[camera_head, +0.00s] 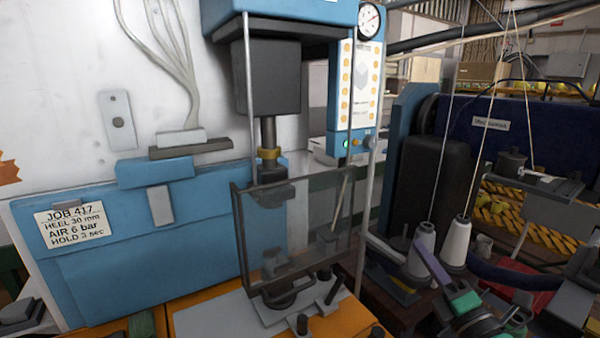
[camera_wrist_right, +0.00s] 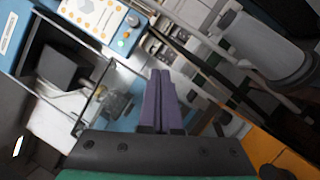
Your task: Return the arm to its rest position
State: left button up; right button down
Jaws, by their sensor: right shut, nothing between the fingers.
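My right gripper (camera_head: 422,246) is at the lower right in the head view, with purple fingers and green and dark parts behind them. Its fingers point up and to the left, in front of or beside the white thread cones. In the right wrist view the two purple fingers (camera_wrist_right: 160,75) lie together with nothing between them. The gripper is shut and empty. My left gripper does not show in either view.
A blue press with a clear guard (camera_head: 295,235) stands left of my right gripper. A thread cone (camera_head: 457,243) stands close to the gripper, with threads running up. A blue box with a job label (camera_head: 75,225) stands at the left.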

jog(key=s+d+f+m+g+h, duration=0.3)
jog(key=f+m+g+h, duration=0.1)
jog(key=f+m, duration=0.55)
jog(key=s+d+f+m+g+h, duration=0.2)
jog(key=s+f+m+g+h, duration=0.15)
jog(key=f+m, duration=0.55)
jog(key=s+a+f+m+g+y, duration=0.2)
jog(key=s+a+f+m+g, duration=0.1)
jog(key=s+f+g, duration=0.3)
jog(key=s+a+f+m+g+y, duration=0.1)
jog(key=s+a+f+m+g, duration=0.15)
jog(key=s+f, duration=0.45)
jog(key=s+f+g+b, duration=0.1)
jog(key=s+f+b, duration=0.1)
jog(key=f, duration=1.1)
jog(key=s+f+g+b, duration=0.1)
jog(key=f+b, duration=0.1)
jog(key=f, duration=1)
jog(key=s+d+f+g+b, duration=0.1)
jog(key=s+d+f+b, duration=0.1)
jog(key=s+f, duration=1.5)
jog(key=shift+s+d+f+n+b, duration=0.15)
jog(key=shift+d+f+n+b, duration=0.25)
jog(key=shift+f+b, duration=0.35)
